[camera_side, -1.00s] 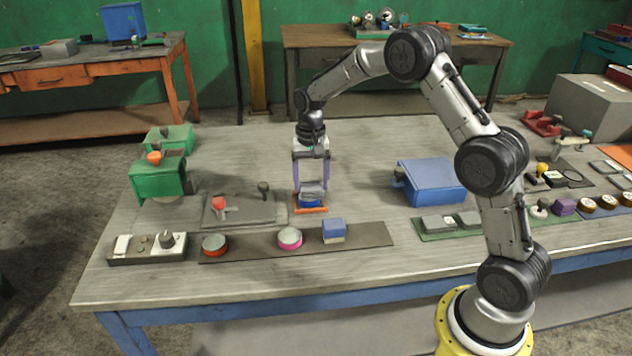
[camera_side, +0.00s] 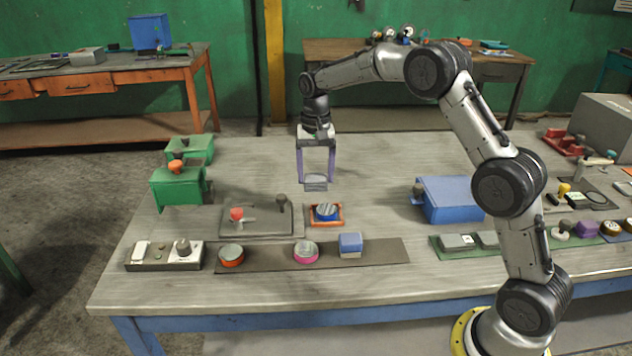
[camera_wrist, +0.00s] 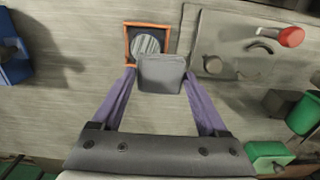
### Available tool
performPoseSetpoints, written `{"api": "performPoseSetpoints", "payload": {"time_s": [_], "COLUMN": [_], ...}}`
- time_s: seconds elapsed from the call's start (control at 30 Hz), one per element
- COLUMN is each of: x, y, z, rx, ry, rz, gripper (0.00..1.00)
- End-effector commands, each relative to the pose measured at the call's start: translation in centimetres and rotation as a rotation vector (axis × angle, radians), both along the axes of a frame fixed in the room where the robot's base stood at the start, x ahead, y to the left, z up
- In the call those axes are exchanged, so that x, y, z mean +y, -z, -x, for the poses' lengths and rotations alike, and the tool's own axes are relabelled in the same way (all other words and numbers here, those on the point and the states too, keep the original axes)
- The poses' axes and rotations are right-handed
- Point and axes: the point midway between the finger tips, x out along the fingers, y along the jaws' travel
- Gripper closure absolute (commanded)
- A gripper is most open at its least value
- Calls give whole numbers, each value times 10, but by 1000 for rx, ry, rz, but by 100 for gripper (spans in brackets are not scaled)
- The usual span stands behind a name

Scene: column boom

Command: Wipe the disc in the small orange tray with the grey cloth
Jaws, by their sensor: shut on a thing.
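My gripper (camera_side: 316,180) is shut on the grey cloth (camera_side: 315,185), a small folded pad, and holds it in the air above and slightly behind the small orange tray (camera_side: 311,223). In the wrist view the cloth (camera_wrist: 161,74) hangs between the purple fingers and covers the tray's near right corner. There the disc (camera_wrist: 146,43) shows pale streaks inside the orange rim (camera_wrist: 127,42). A gap separates cloth and disc.
A grey plate with a red knob (camera_side: 236,214) lies left of the tray. A dark strip in front bears a pink-rimmed button (camera_side: 305,252) and a blue block (camera_side: 350,243). A blue box (camera_side: 450,199) stands to the right. Table behind the tray is clear.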

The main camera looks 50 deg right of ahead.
Motion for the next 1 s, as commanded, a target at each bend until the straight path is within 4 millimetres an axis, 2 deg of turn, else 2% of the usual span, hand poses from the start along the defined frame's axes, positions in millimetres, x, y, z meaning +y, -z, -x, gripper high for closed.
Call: {"api": "performPoseSetpoints", "payload": {"time_s": [0.1,0.27,1.0], "x": [0,0,0], "y": [-11,-18,-16], "z": [-1,0,0], "rx": [-3,0,0], "ry": [0,0,0], "rz": [0,0,0], "gripper": [68,68,68]}}
